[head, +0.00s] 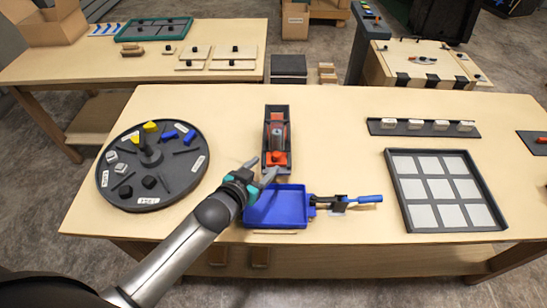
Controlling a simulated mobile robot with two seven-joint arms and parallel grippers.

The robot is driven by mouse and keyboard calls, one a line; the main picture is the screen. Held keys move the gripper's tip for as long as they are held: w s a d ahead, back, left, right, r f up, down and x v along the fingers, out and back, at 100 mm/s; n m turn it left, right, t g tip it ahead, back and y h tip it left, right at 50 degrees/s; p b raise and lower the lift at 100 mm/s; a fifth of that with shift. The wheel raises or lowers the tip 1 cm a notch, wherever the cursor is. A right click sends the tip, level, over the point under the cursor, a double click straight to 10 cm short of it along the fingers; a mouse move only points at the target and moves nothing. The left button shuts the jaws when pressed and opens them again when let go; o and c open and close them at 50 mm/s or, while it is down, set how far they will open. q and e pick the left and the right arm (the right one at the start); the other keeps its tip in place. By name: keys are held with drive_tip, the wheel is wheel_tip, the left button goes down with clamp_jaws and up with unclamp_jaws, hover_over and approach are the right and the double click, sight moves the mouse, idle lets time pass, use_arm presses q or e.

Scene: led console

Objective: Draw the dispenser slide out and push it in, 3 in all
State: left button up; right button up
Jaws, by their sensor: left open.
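The dispenser (277,120) appears to be the narrow dark holder with a grey and orange-red body at the middle of the table. An orange-red part (277,158) at its near end looks like the slide, but I cannot tell how far out it is. My left gripper (262,169) is open and empty, just in front and to the left of that near end. Its fingers point away from me, and I cannot tell whether they touch the holder. My right gripper is not in view.
A round dark turntable (120,192) with small parts stands left. A gridded panel (407,220) and a strip of white blocks (390,127) are at right.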

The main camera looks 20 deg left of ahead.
sight(276, 155)
use_arm(q)
drive_tip(key=shift+b+x, duration=0.55)
drive_tip(key=shift+x, duration=2.75)
drive_tip(key=shift+c, duration=0.2)
clamp_jaws()
